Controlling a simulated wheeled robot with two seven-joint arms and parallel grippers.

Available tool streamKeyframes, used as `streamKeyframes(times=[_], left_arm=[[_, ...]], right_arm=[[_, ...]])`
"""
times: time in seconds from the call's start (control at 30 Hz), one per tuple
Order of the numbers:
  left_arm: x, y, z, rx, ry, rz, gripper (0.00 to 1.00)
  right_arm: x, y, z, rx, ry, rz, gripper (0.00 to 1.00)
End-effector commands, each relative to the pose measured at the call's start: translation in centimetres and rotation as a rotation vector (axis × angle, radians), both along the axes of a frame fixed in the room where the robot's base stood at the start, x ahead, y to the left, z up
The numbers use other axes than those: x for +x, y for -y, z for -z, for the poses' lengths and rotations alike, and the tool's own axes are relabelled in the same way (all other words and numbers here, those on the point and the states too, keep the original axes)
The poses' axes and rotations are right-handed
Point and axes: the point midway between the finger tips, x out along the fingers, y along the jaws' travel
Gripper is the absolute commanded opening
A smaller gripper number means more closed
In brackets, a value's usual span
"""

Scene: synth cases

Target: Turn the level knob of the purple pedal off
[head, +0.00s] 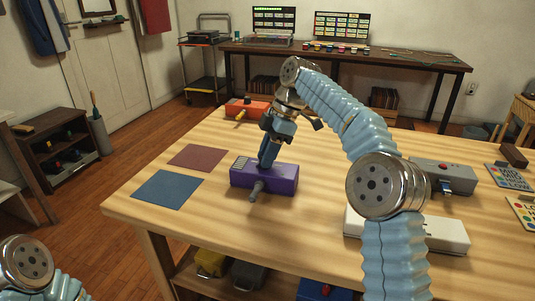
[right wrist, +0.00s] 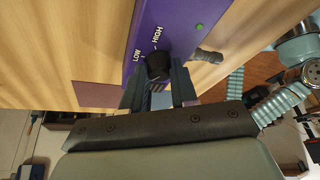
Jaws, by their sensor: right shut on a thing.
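The purple pedal (head: 284,178) lies on the wooden table in the head view, with a grey plug (head: 256,191) at its front. My right gripper (head: 268,158) reaches down onto the pedal's top from above. In the right wrist view the pedal (right wrist: 172,18) bears white LOW and HIGH marks and a lit green lamp (right wrist: 199,27). My right gripper (right wrist: 158,84) is shut on the black level knob (right wrist: 157,63) there. The knob's pointer is hidden, and I see no OFF mark. My left gripper is out of view; only part of my left arm shows at lower left.
A red mat (head: 198,157) and a blue mat (head: 166,189) lie left of the pedal. An orange pedal (head: 249,108) stands behind, a grey pedal (head: 444,176) to the right. A white box (head: 440,233) lies near my right arm. The table's front edge is close to the purple pedal.

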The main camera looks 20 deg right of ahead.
Motion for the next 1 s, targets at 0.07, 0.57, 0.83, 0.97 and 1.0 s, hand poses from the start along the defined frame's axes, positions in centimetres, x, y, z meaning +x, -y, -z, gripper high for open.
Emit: streamKeyframes(times=[0.07,0.57,0.83,0.97,1.0], left_arm=[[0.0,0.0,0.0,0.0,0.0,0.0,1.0],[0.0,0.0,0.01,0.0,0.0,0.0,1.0],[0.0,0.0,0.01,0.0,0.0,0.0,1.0],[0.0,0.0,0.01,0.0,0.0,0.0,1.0],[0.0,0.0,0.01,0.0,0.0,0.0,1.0]], right_arm=[[0.07,0.0,0.08,-0.001,-0.001,-0.029,0.0],[0.05,0.01,0.07,-0.002,-0.002,-0.092,0.0],[0.05,-0.02,0.07,-0.002,-0.002,-0.091,0.4],[0.06,-0.01,0.05,-0.002,-0.001,-0.091,0.54],[0.06,0.0,0.04,-0.002,-0.001,-0.091,0.54]])
